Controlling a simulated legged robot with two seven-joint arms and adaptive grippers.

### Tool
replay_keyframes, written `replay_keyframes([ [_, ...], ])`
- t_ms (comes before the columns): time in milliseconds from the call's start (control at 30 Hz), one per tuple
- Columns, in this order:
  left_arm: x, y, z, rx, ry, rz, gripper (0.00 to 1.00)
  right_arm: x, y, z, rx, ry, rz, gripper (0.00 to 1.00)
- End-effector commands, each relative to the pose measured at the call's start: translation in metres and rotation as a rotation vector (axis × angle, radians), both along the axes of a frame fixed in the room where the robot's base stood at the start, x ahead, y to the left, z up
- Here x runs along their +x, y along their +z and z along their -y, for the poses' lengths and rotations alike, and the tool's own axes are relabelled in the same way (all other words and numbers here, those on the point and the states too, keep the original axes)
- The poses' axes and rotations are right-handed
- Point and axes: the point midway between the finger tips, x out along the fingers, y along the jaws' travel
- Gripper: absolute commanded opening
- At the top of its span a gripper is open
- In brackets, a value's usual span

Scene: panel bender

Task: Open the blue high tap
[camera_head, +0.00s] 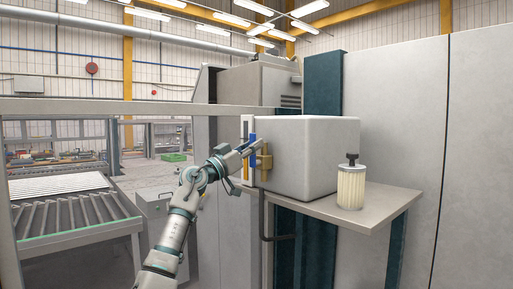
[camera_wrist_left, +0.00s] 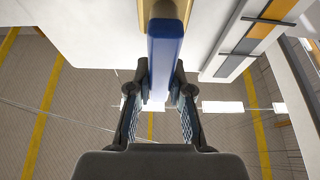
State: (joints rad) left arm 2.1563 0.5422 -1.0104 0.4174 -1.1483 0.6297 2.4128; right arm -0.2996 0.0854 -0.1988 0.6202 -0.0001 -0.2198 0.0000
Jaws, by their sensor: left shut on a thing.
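The blue tap handle (camera_head: 252,138) stands upright at the left side of a white box, above a brass-coloured valve body (camera_head: 264,162). My left gripper (camera_head: 254,147) reaches it from the lower left. In the left wrist view the blue handle (camera_wrist_left: 165,45) runs between the two fingers of my left gripper (camera_wrist_left: 158,88), which is shut on its end. The brass part shows only at the top edge there. My right gripper is in neither view.
The white box (camera_head: 312,155) sits on a grey shelf (camera_head: 385,205) beside a pale filter canister (camera_head: 351,187). A narrow striped panel (camera_wrist_left: 240,45) stands close to the right of the handle in the wrist view. A roller conveyor (camera_head: 75,215) lies at the left.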

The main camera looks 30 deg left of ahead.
Motion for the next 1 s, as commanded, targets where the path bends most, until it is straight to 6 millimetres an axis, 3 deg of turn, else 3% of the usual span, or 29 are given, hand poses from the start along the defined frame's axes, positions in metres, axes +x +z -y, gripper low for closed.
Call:
replay_keyframes([
  [333,-0.003,0.006,-0.001,-0.013,0.0,0.011,0.0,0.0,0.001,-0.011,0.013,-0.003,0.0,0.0],
  [367,-0.003,0.007,-0.001,-0.014,0.0,0.011,0.22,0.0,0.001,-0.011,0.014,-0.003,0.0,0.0],
  [467,-0.003,0.006,-0.001,-0.012,0.0,0.009,0.46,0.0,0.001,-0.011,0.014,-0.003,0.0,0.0],
  [1000,-0.013,0.002,-0.008,-0.004,0.004,0.009,0.46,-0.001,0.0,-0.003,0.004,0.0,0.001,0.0],
])
